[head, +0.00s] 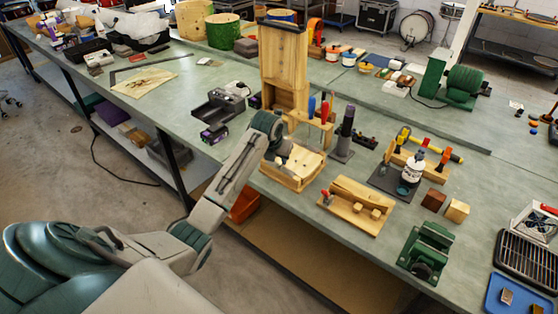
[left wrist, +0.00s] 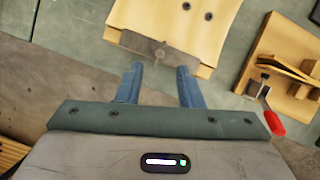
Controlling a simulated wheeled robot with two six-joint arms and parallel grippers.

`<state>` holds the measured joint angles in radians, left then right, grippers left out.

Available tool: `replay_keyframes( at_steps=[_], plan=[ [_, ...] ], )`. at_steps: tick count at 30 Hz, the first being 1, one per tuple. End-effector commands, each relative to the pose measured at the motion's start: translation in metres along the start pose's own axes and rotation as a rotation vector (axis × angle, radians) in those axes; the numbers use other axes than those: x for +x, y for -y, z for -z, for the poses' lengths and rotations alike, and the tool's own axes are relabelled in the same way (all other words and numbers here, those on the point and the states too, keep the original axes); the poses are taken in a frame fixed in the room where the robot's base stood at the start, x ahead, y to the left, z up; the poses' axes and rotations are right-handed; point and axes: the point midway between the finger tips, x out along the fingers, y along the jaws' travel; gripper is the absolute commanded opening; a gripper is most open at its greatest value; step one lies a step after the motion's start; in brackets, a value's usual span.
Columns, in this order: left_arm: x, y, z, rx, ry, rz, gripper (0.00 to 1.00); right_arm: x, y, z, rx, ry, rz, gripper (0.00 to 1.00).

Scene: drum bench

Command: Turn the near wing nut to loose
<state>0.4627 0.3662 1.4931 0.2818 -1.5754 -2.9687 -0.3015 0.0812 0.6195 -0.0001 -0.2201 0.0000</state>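A pale wooden fixture (head: 290,180) sits at the bench's near edge; it also shows at the top of the left wrist view (left wrist: 185,15). On its edge facing me is a flat grey metal piece with a round centre, which looks like the near wing nut (left wrist: 150,48). It lies slightly slanted across the picture. My left gripper (left wrist: 160,72) is open, its two blue fingers apart just short of this piece, with nothing between them. In the head view my left gripper (head: 281,152) is over the fixture, its fingertips hard to make out. My right gripper is out of view.
A wooden jig with a red-handled clamp (head: 355,205) stands to the right of the fixture; its red handle (left wrist: 275,123) shows in the left wrist view. A tall wooden stand (head: 284,55) rises behind. A green vise (head: 428,248) sits further right.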

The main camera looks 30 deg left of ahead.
Motion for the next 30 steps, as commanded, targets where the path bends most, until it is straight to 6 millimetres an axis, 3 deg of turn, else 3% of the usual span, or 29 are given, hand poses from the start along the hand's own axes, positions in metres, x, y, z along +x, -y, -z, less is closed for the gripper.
replay_keyframes(
  at_steps=[9,20,25,30],
  plan=[
    [0.04,0.0,0.0,-0.001,-0.001,0.0,0.34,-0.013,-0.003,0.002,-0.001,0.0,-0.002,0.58],
    [0.046,0.0,0.0,-0.001,0.001,0.0,0.34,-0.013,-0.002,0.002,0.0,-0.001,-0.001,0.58],
    [0.046,0.0,0.0,-0.001,0.001,0.0,0.02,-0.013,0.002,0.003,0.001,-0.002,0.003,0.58],
    [0.046,0.0,0.0,-0.002,0.001,0.0,0.0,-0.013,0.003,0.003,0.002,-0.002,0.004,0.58]
  ],
)
